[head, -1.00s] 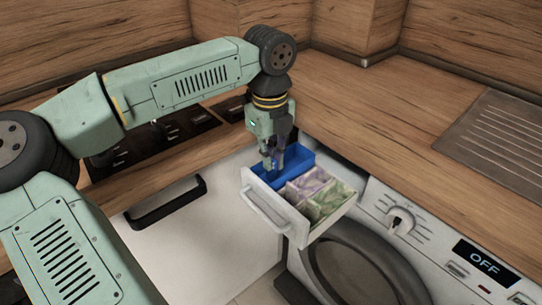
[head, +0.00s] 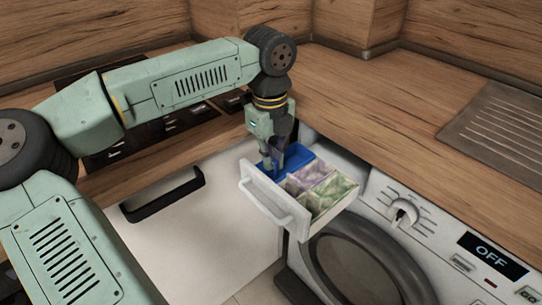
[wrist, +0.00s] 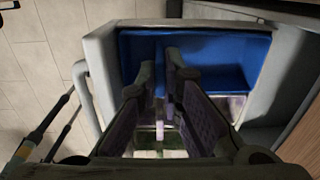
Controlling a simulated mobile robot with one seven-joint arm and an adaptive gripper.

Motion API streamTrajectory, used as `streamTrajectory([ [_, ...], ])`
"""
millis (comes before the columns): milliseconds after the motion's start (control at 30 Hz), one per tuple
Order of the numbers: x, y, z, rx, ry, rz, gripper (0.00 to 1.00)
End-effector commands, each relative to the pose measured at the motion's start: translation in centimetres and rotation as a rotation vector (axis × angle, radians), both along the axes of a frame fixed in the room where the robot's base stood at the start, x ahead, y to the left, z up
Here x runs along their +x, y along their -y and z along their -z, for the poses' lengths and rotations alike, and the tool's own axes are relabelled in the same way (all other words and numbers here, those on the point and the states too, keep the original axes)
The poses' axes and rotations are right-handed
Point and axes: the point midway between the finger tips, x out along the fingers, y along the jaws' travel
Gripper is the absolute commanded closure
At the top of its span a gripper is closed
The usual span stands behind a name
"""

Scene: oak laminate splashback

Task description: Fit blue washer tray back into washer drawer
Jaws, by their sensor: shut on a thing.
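The blue washer tray (head: 298,155) sits in the left compartment of the pulled-out white washer drawer (head: 337,204). It looks low between the drawer walls; whether it is fully seated I cannot tell. My gripper (head: 272,166) points down into the drawer and is shut on the tray. In the wrist view, my gripper's fingertips (wrist: 172,58) close around a thin blue part of the tray (wrist: 215,57), and the drawer's pale rim (wrist: 97,60) surrounds it. My fingers hide part of the tray.
Purple (head: 308,175) and green (head: 333,190) patterned contents fill the drawer's other compartments. The washer's dial (head: 404,212) and OFF display (head: 491,254) are to the right. The wooden worktop (head: 400,125) runs behind, and a white cabinet door (head: 215,235) stands left.

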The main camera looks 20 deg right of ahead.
Motion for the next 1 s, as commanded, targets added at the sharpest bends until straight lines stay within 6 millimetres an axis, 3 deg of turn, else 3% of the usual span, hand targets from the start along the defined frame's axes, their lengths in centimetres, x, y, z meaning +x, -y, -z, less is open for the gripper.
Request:
streamTrajectory([
  [133,0.0,0.0,0.5,0.0,0.0,0.0,1.0],
  [167,0.0,0.0,0.4,0.0,0.0,0.0,0.92],
  [500,0.0,0.0,0.4,0.0,0.0,0.0,0.69],
  [833,0.0,0.0,0.1,0.0,0.001,-0.001,0.69],
  [1000,0.0,0.0,-2.0,0.0,0.004,-0.001,0.69],
])
